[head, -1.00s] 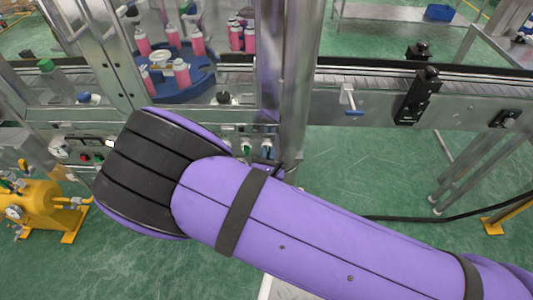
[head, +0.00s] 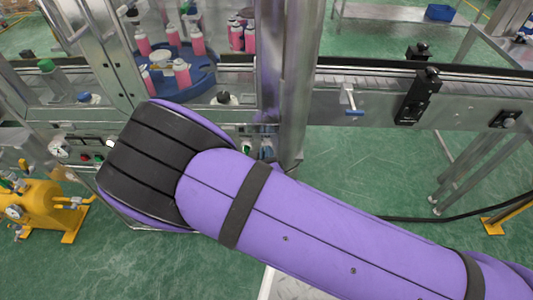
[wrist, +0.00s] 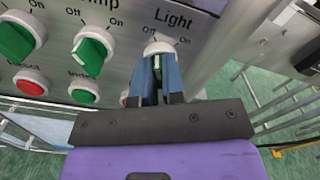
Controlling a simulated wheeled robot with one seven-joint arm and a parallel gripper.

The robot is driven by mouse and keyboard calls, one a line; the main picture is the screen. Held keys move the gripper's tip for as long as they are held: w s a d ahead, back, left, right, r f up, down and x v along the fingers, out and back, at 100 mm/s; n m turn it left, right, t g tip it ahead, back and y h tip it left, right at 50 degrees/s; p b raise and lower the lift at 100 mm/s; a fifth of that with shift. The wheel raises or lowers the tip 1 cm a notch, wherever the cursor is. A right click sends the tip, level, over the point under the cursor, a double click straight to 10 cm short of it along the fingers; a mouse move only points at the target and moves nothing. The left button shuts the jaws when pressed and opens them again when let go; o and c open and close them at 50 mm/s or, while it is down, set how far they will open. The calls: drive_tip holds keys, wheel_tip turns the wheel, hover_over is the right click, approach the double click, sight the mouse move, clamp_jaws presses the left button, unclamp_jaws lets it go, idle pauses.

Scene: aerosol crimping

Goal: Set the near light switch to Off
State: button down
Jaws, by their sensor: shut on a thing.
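The light switch (wrist: 157,48) is a knob with a pale round collar under the word "Light" on the grey control panel (wrist: 120,18) in the wrist view. "Off" is printed at its upper left and "On" at its upper right. My gripper (wrist: 157,66) has its two blue-grey fingers shut on the knob, one on each side. The fingers cover much of the knob, so I cannot tell which mark it points to.
Left of it are two green selector knobs (wrist: 92,48) (wrist: 17,40), with red (wrist: 31,82) and green (wrist: 84,92) buttons below. A metal post stands close on the right. In the head view, a conveyor (head: 375,95) and bottle carousel (head: 190,75) lie behind my arm.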

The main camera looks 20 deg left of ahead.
drive_tip(key=shift+n, duration=0.4)
drive_tip(key=c, duration=1.2)
unclamp_jaws()
drive_tip(key=shift+s, duration=0.1)
